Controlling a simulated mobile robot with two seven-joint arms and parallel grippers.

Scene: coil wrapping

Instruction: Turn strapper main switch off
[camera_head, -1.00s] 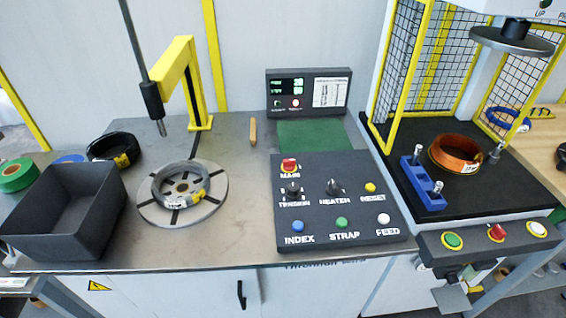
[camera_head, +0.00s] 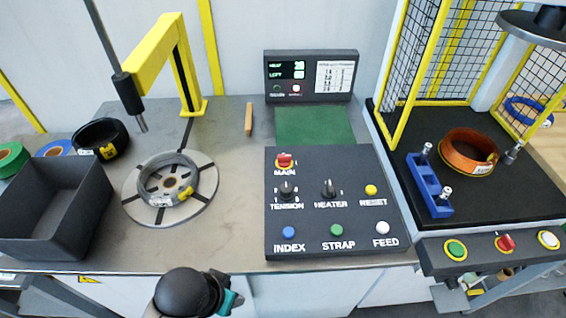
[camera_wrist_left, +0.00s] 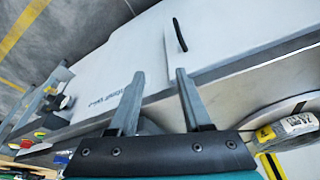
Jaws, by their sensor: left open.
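The main switch (camera_head: 285,160) is a red rotary knob on a yellow base, at the top left of the dark strapper control panel (camera_head: 310,219). It is above the label MAIN. The display box (camera_head: 311,76) behind the panel is lit with green digits. My left gripper shows in the left wrist view (camera_wrist_left: 158,77) with two grey fingers apart and nothing between them. In the head view, my left wrist is at the bottom edge, below and left of the panel, and its fingers are hidden. My right gripper is not in view.
A strapping turntable (camera_head: 134,201) with a coil (camera_head: 165,180) is left of the panel. A dark bin (camera_head: 54,218) stands at the far left. The tension knob (camera_head: 286,188) and heater knob (camera_head: 328,188) sit below the switch. A caged press with a copper coil (camera_head: 468,151) is right.

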